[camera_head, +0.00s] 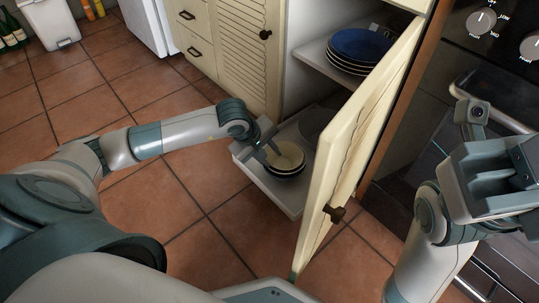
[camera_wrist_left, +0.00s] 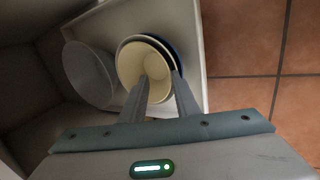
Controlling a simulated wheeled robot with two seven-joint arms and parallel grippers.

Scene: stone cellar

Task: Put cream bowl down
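The cream bowl (camera_head: 286,155) sits on top of a short stack of bowls on the low pull-out shelf (camera_head: 282,193) of the cabinet. It also shows in the left wrist view (camera_wrist_left: 140,65), with a dark blue rim below it. My left gripper (camera_head: 269,148) is at the stack. In the left wrist view its fingers (camera_wrist_left: 159,75) are apart, one over the inside of the cream bowl and the other at its right rim. My right gripper (camera_head: 510,165) is raised at the right, in front of the oven; its finger gap is not clear.
A grey round container (camera_wrist_left: 90,75) stands beside the stack on the shelf. The open cabinet door (camera_head: 350,150) stands close to the right of the stack. Blue plates (camera_head: 360,46) are on the shelf above. The tiled floor (camera_head: 140,215) at left is clear.

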